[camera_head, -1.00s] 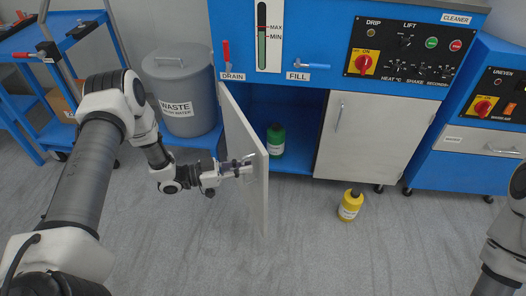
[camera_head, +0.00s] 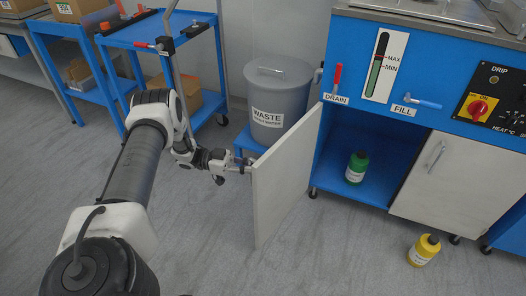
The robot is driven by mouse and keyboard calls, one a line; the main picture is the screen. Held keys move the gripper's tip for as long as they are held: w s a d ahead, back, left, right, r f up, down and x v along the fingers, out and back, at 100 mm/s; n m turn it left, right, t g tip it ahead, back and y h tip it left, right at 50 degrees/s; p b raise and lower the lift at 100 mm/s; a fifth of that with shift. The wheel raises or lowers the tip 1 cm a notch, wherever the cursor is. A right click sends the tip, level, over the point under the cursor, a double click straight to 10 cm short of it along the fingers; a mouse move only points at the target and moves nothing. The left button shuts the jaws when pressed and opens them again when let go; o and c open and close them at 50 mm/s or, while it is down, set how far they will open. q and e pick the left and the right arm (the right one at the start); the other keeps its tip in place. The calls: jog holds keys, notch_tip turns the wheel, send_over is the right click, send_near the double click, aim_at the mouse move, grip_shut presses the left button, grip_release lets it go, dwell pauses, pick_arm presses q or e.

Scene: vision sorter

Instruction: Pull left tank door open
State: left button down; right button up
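The left tank door (camera_head: 285,180) is a pale panel standing wide open, swung out from the blue cleaner cabinet (camera_head: 340,148). My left gripper (camera_head: 245,166) is at the door's outer face near its free edge. The door hides the fingertips and the handle, so I cannot tell whether the fingers are shut on it. Inside the open compartment a green bottle (camera_head: 357,168) stands upright. My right gripper is out of view.
A grey waste bin (camera_head: 279,100) stands behind the door. The right door (camera_head: 440,180) is closed. A yellow bottle (camera_head: 424,250) stands on the floor at lower right. A blue cart (camera_head: 150,36) stands at the back left.

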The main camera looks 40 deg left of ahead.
pick_arm(q)
jog(key=shift+a+f, duration=0.1)
jog(key=shift+a, duration=0.6)
jog(key=shift+s, duration=0.1)
jog(key=c, duration=1.2)
grip_release()
jog(key=v, duration=1.2)
